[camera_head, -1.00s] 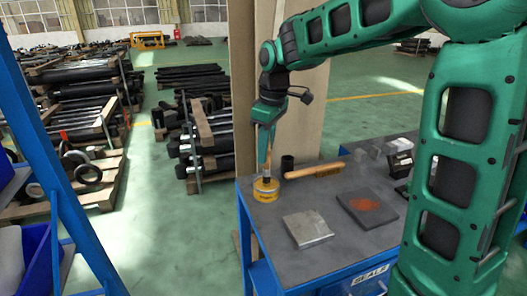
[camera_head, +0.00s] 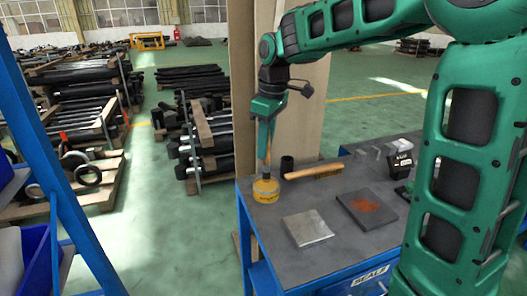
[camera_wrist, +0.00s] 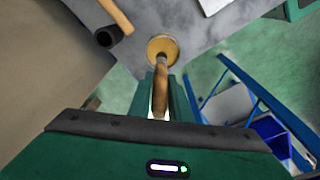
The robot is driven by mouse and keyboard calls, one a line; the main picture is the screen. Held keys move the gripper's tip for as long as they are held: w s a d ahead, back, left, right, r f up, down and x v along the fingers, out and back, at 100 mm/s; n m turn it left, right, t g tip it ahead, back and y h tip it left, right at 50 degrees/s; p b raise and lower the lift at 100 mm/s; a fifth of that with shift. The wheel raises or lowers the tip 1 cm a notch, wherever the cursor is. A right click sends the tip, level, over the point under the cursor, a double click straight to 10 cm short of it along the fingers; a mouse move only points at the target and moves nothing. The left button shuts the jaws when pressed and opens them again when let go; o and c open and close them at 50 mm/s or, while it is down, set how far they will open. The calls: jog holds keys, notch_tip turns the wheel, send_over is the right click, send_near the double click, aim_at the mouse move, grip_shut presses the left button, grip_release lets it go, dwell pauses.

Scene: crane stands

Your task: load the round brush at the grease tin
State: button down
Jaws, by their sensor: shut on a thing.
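The grease tin (camera_head: 266,190) is a short yellow can at the left back corner of the bench top. In the wrist view it shows as a round tan-yellow top (camera_wrist: 163,47). My gripper (camera_head: 264,150) is above the tin and is shut on the round brush (camera_wrist: 160,92), a wooden-handled tool pointing down. The brush's lower end meets the tin's top in the wrist view. I cannot tell how deep it sits, as the bristles are hidden.
A blue frame (camera_head: 65,180) stands at the left.

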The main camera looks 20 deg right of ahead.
jog(key=shift+r, duration=2.55)
